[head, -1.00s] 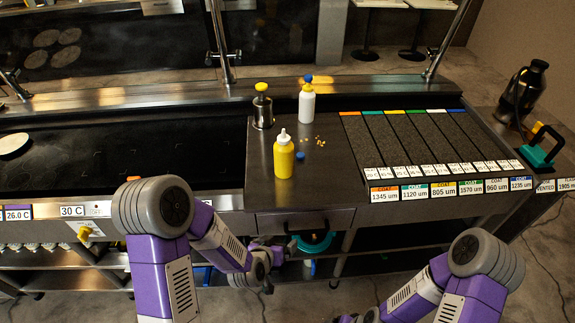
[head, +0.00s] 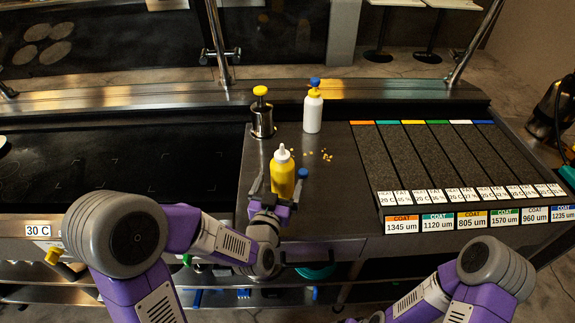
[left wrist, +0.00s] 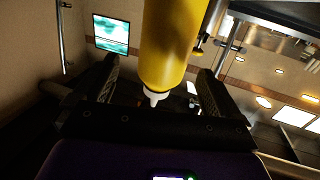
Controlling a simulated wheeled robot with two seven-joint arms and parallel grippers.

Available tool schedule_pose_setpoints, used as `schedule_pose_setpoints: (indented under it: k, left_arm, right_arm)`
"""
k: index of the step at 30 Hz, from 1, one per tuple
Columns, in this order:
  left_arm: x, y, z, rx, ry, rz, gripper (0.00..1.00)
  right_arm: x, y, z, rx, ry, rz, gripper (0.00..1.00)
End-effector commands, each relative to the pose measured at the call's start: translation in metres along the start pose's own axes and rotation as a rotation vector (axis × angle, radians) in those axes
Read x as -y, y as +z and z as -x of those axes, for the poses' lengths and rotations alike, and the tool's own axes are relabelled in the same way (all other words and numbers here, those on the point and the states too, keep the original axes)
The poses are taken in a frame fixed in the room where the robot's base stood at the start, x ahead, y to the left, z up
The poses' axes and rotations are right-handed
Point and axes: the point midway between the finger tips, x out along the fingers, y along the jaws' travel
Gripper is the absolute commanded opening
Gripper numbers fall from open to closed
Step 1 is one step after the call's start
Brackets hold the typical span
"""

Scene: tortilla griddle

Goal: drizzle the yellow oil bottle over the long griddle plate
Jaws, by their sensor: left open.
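The yellow oil bottle (head: 283,178) with a white nozzle stands upright on the dark counter, just right of the griddle. My left gripper (head: 277,187) is open, with one finger on each side of the bottle's lower body. In the left wrist view the bottle (left wrist: 172,45) looks upside down between the two spread fingers (left wrist: 160,85), with gaps on both sides. The long black griddle plate (head: 120,165) lies at the left with faint corner marks. My right gripper is not in view; only my right arm shows at the lower right.
A white bottle (head: 313,112) with a blue tip and a metal canister (head: 262,118) with a yellow knob stand behind the bottle. A small blue item (head: 302,173) lies beside it, with yellow crumbs (head: 326,155) nearby. Coating strips (head: 425,155) with labels fill the right.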

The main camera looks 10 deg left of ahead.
Motion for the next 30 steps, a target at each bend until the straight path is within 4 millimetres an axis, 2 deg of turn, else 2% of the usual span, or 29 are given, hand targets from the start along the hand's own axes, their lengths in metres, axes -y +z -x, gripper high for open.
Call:
schedule_pose_setpoints:
  k: [11,19,29,30]
  left_arm:
    - [0.002,-0.004,-0.032,-0.019,-0.006,-0.004,0.98]
    - [0.005,-0.002,-0.069,-0.019,-0.006,-0.003,0.98]
    - [0.005,-0.003,-0.075,-0.018,-0.004,-0.003,0.98]
    - [0.005,-0.003,-0.075,-0.018,-0.004,-0.003,0.92]
  right_arm:
    - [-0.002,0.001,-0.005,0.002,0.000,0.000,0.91]
    - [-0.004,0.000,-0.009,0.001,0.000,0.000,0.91]
    - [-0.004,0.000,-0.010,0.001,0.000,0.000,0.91]
    - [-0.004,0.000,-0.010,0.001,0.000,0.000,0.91]
